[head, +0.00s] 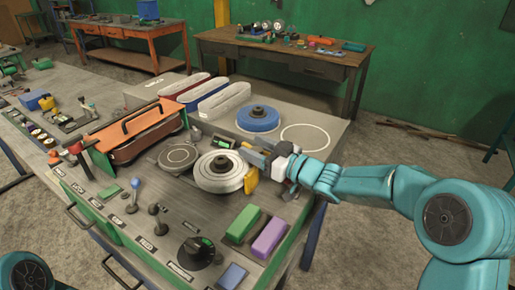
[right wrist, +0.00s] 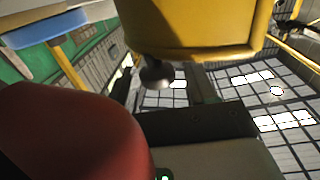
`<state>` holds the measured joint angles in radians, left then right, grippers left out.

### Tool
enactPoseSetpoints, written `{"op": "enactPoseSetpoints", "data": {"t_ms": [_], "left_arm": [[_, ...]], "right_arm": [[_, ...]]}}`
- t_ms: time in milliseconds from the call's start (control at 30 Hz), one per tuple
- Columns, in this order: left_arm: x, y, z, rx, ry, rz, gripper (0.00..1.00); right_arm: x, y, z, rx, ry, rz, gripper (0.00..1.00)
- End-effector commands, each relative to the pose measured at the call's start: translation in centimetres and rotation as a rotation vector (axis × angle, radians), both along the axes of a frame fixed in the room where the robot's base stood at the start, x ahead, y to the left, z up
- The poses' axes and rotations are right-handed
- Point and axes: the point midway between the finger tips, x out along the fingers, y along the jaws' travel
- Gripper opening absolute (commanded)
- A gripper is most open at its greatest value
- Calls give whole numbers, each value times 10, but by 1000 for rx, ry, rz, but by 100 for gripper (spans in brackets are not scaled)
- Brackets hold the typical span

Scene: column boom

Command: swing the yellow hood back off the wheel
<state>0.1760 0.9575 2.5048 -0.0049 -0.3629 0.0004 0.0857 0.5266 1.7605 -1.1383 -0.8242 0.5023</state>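A pale round wheel (head: 212,178) with a black hub lies on the bench, its top open to view. A small yellow part (head: 251,182), perhaps the hood, stands at the wheel's right edge. My right gripper (head: 262,158) reaches in from the right, just above and beside that yellow part. Its fingers are small and partly hidden, so I cannot tell whether they are open or touching it. In the right wrist view a large yellow surface (right wrist: 195,28) fills the top, with a dark round knob (right wrist: 156,74) under it. My left gripper is out of view.
An orange cover with a black handle (head: 107,140) stands left of the wheel. A blue disc (head: 258,124) lies behind it. Green (head: 243,222) and purple (head: 269,238) blocks and a black dial (head: 196,253) lie in front. A red rounded shape (right wrist: 75,140) fills the wrist view's lower left.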

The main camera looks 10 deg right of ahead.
Motion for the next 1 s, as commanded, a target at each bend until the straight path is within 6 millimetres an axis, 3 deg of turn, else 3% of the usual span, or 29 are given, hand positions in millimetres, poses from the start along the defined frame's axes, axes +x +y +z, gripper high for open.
{"op": "enactPoseSetpoints", "data": {"t_ms": [233, 700, 1000], "left_arm": [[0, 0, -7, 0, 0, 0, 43], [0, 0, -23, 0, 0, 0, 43], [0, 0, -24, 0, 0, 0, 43]], "right_arm": [[-18, -16, -3, -2, 2, -3, 56], [-108, -89, -2, -2, -1, -4, 56], [-127, -104, 0, 0, -3, 0, 56]]}}
